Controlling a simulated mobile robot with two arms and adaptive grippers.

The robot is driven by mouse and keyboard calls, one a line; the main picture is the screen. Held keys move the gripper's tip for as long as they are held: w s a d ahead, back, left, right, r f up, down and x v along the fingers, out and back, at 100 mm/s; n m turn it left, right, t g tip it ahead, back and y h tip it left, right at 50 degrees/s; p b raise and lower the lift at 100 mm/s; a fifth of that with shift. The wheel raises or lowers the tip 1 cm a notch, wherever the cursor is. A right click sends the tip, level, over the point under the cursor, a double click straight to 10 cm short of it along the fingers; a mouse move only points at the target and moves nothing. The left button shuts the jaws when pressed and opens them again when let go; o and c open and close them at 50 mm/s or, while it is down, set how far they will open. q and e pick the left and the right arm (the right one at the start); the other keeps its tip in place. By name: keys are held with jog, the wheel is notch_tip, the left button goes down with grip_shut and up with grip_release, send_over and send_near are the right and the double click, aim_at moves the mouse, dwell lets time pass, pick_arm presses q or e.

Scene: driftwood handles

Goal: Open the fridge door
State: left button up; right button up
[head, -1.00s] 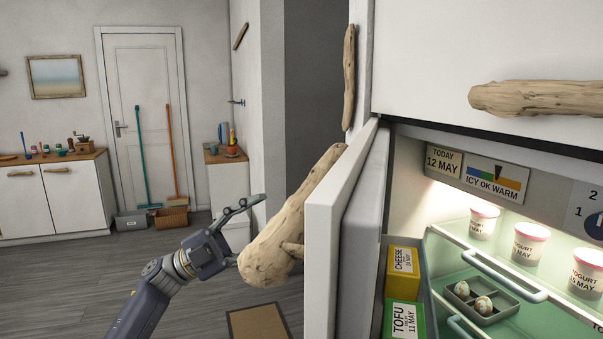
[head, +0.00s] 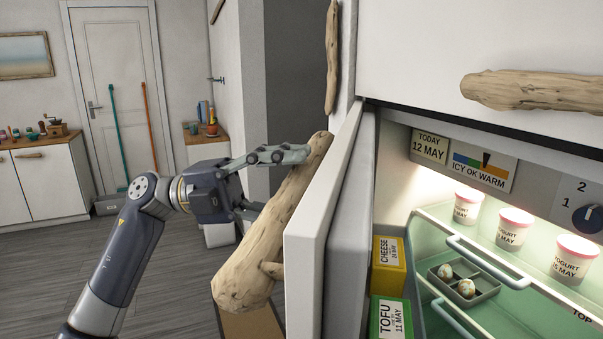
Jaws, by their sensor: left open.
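The fridge door (head: 306,235) stands open, swung out toward the left, and I see it nearly edge-on. Its driftwood handle (head: 255,250) is a thick log on the door's outer face. My left gripper (head: 290,160) is open at the upper part of the handle, with one finger across the wood near its top. Its other finger is partly hidden behind the handle. I cannot tell whether the fingers touch it. The lit fridge inside shows yogurt cups (head: 512,228), an egg tray (head: 483,292) and a shelf (head: 470,225). My right gripper is not in view.
The door shelf holds a yellow cheese box (head: 388,266) and a green tofu box (head: 388,318). A white upper door with a driftwood handle (head: 535,92) is above the fridge space. Open grey floor (head: 40,285) lies left of the door.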

pick_arm(q)
jog(key=shift+s+d+r, duration=0.1)
jog(key=shift+d, duration=0.5)
grip_shut()
jog(key=shift+a, duration=0.1)
